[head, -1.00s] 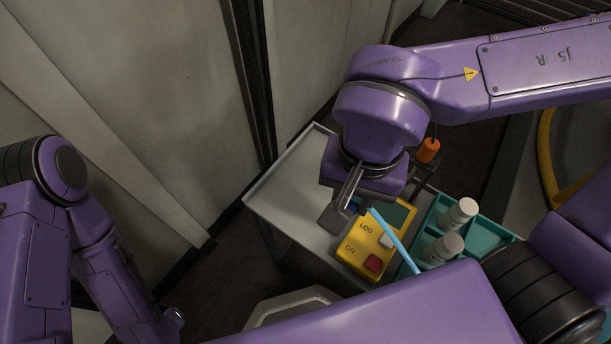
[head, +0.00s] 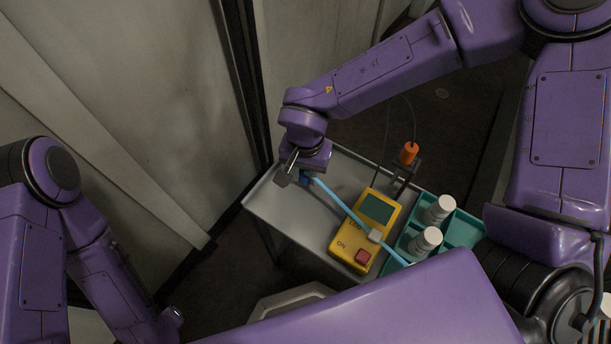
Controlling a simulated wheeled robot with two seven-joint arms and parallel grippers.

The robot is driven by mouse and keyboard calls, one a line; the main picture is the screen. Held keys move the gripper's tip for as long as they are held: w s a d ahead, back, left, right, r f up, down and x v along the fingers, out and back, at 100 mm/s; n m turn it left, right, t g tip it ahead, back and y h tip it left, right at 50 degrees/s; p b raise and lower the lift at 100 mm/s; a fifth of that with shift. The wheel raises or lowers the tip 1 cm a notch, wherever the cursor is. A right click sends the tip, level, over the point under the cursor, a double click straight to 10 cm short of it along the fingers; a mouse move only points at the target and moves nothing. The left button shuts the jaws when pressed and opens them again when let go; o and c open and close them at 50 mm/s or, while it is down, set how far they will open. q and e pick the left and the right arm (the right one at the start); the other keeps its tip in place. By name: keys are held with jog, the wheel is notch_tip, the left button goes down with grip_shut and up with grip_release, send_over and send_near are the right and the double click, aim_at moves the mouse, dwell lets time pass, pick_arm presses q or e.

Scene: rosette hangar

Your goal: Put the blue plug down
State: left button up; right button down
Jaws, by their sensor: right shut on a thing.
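My right gripper (head: 294,175) is over the left part of a grey metal table (head: 268,204), near its left back edge. It is shut on the blue plug (head: 305,178), which shows only in part beside the fingers. A light blue cable (head: 338,201) runs from the plug down to the right, across a yellow meter. I cannot tell whether the plug touches the table top. My left arm is at the left side of the view, and its gripper is not in view.
The yellow meter (head: 350,239) with LOG and ON marks stands mid-table. A teal tray (head: 464,232) with two white bottles (head: 426,240) is right of it. An orange plug (head: 409,153) sits on a dark stand behind. The table's left front is clear; a wall panel is close left.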

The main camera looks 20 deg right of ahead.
jog(key=shift+f, duration=0.8)
jog(key=c, duration=0.8)
grip_release()
jog(key=shift+f, duration=0.1)
jog(key=shift+c, duration=0.2)
